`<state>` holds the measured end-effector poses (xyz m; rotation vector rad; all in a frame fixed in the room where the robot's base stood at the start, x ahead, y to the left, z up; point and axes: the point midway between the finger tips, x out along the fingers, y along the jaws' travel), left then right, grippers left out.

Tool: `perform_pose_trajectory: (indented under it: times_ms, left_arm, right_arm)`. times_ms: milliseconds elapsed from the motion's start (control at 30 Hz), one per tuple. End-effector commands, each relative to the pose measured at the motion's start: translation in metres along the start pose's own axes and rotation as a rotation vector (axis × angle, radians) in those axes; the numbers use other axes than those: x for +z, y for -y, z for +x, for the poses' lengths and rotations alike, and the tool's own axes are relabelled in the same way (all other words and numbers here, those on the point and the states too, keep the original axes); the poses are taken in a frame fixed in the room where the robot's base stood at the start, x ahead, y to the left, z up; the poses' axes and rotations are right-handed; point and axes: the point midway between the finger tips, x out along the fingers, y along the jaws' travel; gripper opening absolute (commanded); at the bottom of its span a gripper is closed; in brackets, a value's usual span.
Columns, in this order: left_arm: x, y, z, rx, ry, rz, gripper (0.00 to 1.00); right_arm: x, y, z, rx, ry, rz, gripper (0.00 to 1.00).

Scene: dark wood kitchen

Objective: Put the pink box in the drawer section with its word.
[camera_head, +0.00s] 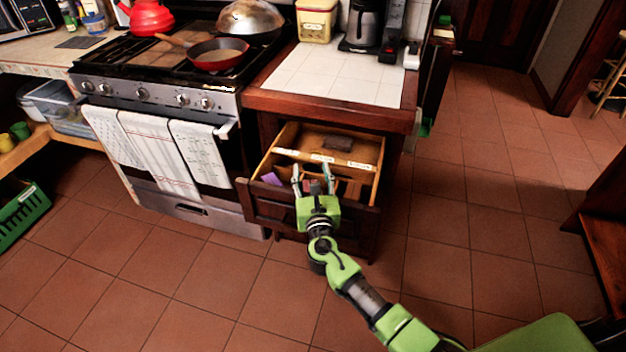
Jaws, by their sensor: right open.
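The open wooden drawer (376,183) sticks out of the cabinet right of the stove. A divider with small white labels runs across it; the words on them are too small to read. A small purple block (271,179) lies at the front left of the drawer. A dark brown item (338,143) lies in the rear section. My right gripper (313,172) is open over the front part of the drawer, its fingers pointing into it. It hides part of the front section, where something reddish shows. I cannot make out a clearly pink box. My left gripper is not in view.
The white tiled counter (335,75) above the drawer holds a yellow canister (316,20) and a coffee maker (362,25). The stove (160,95) with a red pan (217,54) and hanging towels stands left. The tiled floor at right is free.

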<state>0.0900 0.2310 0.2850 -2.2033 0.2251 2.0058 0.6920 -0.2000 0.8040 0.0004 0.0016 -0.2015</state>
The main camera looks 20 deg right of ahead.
Motion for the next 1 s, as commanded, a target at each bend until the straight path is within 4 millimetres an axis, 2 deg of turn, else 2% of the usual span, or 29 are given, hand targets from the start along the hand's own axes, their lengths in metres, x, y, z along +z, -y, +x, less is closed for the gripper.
perform_pose_trajectory:
  times_ms: [133,200,400,600,800,1000]
  left_arm:
    - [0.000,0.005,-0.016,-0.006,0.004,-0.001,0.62]
    - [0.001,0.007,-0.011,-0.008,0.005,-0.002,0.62]
    - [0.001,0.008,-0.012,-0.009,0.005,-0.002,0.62]
    - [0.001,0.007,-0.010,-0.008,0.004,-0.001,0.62]
    - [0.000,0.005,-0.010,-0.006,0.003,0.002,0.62]
    - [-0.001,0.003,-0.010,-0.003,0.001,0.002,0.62]
  right_arm:
    - [0.018,0.000,0.000,0.000,0.000,0.002,0.45]
    - [0.009,0.000,-0.018,0.002,-0.004,0.001,0.45]
    - [0.010,0.000,-0.065,0.002,-0.003,0.002,0.45]
    - [0.009,0.000,-0.102,0.001,-0.001,0.000,0.45]
    - [0.010,0.000,-0.119,0.000,0.000,0.001,0.45]
    - [0.011,0.000,-0.120,0.000,0.000,0.000,0.45]
